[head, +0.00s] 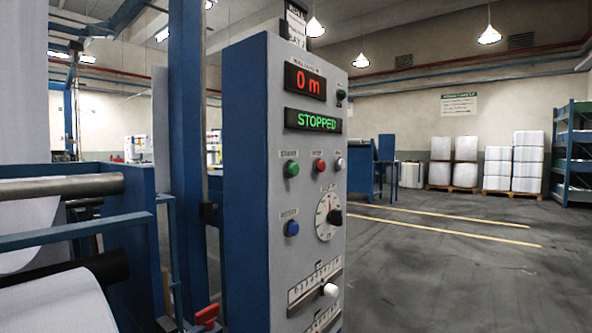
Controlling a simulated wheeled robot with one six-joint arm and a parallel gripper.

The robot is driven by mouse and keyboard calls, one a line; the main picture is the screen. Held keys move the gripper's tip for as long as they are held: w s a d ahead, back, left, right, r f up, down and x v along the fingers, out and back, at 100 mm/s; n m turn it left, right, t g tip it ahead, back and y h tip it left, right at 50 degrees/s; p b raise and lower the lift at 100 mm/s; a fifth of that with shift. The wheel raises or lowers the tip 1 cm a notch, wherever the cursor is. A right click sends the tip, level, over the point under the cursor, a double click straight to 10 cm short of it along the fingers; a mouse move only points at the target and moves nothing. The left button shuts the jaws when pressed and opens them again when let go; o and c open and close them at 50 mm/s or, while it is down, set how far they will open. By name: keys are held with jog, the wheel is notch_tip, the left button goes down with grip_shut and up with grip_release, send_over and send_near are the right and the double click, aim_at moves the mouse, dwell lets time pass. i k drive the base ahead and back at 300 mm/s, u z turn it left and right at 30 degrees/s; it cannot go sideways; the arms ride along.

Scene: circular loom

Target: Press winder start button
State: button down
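The winder control panel (254,180) is a tall blue and light-grey cabinet in the middle of the head view. A green button (292,169), with a small label above it that seems to read START, sits on its front face. A red button (320,165) and a pale button (339,163) are to its right. A blue button (292,228) is below it. The red display (308,82) reads "0 m", and the green display (313,121) reads "STOPPED". My gripper is not in view.
A dial (326,217) and a white slider knob (330,290) are lower on the panel. A red handle (207,314) is at its lower left. Rollers (62,187) and blue framing fill the left. Open floor (450,275) lies right, with stacked white rolls (465,160) behind.

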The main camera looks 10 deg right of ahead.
aim_at(294, 168)
jog(key=u, duration=0.4)
jog(key=k, duration=0.5)
jog(key=u, duration=1)
jog(key=k, duration=0.9)
jog(key=z, duration=0.05)
jog(key=i, duration=0.85)
jog(key=z, duration=0.2)
